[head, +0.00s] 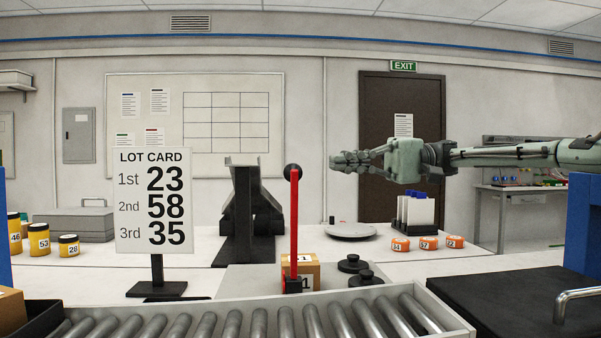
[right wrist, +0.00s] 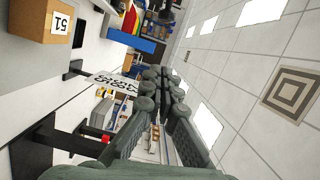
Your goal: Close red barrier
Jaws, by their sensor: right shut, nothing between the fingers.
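My right gripper (head: 340,161) reaches in from the right, shut and empty. The closed fingers also show in the right wrist view (right wrist: 166,84). My left gripper is not in view.
A lot card sign (head: 155,200) reading 23, 58, 35 stands left of the barrier. A cardboard box (head: 303,268) and black round weights (head: 354,264) sit behind the rollers. A black mat (head: 510,300) lies at the right. The rollers in view are bare.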

